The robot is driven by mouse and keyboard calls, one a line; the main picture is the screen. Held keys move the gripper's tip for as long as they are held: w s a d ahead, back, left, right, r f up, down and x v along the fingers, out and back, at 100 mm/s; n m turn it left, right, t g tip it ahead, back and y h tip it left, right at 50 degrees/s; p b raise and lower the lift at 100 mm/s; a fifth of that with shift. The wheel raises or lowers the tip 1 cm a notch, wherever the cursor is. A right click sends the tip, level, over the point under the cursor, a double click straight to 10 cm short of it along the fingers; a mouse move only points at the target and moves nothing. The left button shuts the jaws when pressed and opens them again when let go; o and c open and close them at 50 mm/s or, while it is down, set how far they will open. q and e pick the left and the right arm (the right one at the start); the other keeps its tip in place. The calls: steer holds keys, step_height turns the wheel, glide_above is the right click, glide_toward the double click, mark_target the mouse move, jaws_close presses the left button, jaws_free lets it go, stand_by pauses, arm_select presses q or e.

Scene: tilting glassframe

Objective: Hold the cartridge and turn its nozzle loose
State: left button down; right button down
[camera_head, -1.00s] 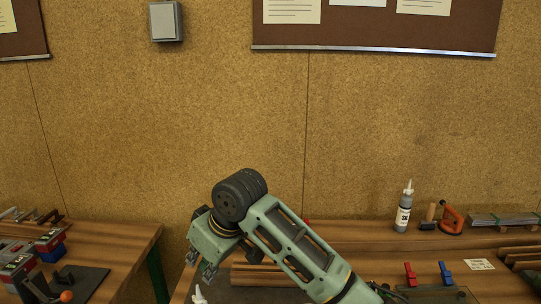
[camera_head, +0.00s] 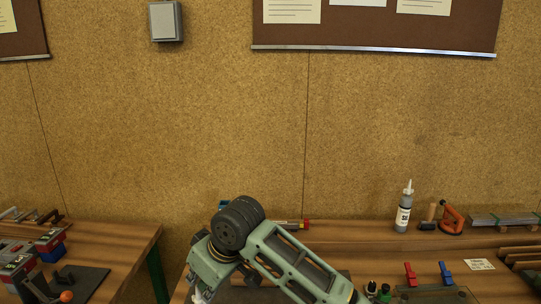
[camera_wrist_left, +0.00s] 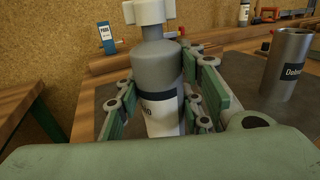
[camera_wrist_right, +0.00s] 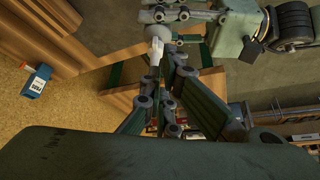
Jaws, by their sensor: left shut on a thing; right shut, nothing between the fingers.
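The cartridge (camera_wrist_left: 164,75) is a grey cylinder with a pale label, upright in the left wrist view. A white winged nozzle (camera_wrist_left: 150,12) sits on its top. My left gripper (camera_wrist_left: 166,95) is shut on the cartridge, with fingers on both sides. In the right wrist view the white nozzle (camera_wrist_right: 155,52) shows just beyond my right gripper (camera_wrist_right: 170,72), which is shut and empty. Whether the fingertips touch the nozzle I cannot tell. In the head view my right gripper (camera_head: 192,278) is at the lower left, and the cartridge body is hidden.
A steel cup (camera_wrist_left: 287,65) with a dark label stands right of the cartridge. A grey bottle (camera_head: 403,207) stands at the back of the bench. Red (camera_head: 410,275) and blue (camera_head: 446,273) clamps are at the front right. A gap separates this bench from the left one (camera_head: 115,240).

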steer(key=shift+f, duration=0.7)
steer(key=shift+w+a+r, duration=0.1)
steer(key=shift+w+a, duration=0.3)
steer(key=shift+w, duration=0.1)
stand_by(0.9)
steer(key=shift+w+d, duration=0.1)
steer(key=shift+w, duration=0.2)
steer(key=shift+d, duration=0.1)
stand_by(0.4)
steer(key=shift+s+d+r, duration=0.1)
steer(key=shift+d+r, duration=0.1)
steer(key=shift+r, duration=1.3)
steer(key=shift+s+d+r, duration=0.1)
steer(key=shift+d+r, duration=0.1)
steer(key=shift+r, duration=1.25)
steer(key=shift+r, duration=0.1)
